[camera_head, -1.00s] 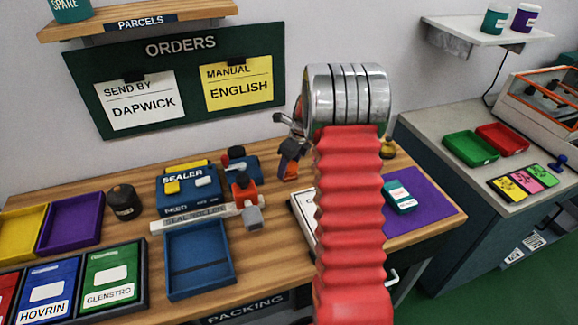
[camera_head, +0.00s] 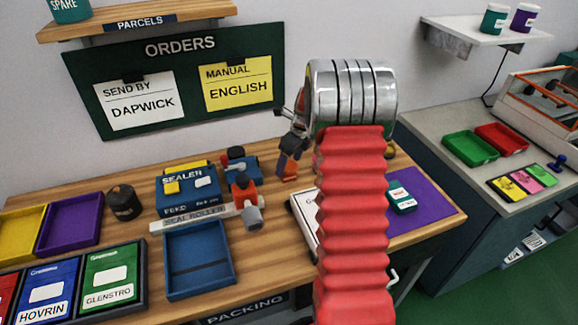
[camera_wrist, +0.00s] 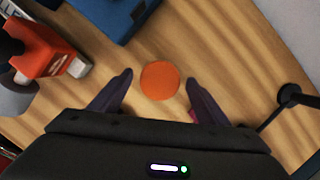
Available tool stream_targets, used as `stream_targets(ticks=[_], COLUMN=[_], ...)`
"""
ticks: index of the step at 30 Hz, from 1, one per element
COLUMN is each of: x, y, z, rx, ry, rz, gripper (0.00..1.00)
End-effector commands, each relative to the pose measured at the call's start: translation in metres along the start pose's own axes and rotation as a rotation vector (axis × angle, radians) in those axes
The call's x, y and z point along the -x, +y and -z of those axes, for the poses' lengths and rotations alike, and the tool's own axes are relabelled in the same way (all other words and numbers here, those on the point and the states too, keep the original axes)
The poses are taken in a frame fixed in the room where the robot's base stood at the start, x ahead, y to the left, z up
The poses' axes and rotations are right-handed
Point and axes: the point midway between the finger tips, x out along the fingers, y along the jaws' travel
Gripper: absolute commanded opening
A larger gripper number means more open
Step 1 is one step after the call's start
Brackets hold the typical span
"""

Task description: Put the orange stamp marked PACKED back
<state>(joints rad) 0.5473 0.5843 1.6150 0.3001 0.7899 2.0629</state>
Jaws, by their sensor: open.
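An orange round thing (camera_wrist: 160,80), which looks like the top of the orange stamp, is on the wooden table in the wrist view. The PACKED mark cannot be read. My gripper (camera_wrist: 158,82) is open, with its dark fingertips on either side of the orange disc and a gap on both sides. In the head view, a small orange shape (camera_head: 290,171) shows just below my gripper (camera_head: 289,158). My red arm hides much of the table to its right.
A red tape dispenser (camera_wrist: 45,50) and a blue box (camera_wrist: 118,14) stand close by in the wrist view. A black post-like thing (camera_wrist: 290,95) stands at right. The blue sealer (camera_head: 188,192), an empty blue tray (camera_head: 198,262) and a purple mat (camera_head: 425,200) are on the table.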

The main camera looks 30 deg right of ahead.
Motion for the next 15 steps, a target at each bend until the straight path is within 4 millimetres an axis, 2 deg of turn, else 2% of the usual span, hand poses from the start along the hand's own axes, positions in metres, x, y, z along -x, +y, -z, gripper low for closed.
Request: stream_targets(ticks=[9,15], x=[0.057,0.085], y=[-0.001,0.0], z=[0.0,0.0], rx=[-0.001,0.0], ry=[-0.002,-0.001], rz=[0.004,0.001], gripper=[0.69,0.69])
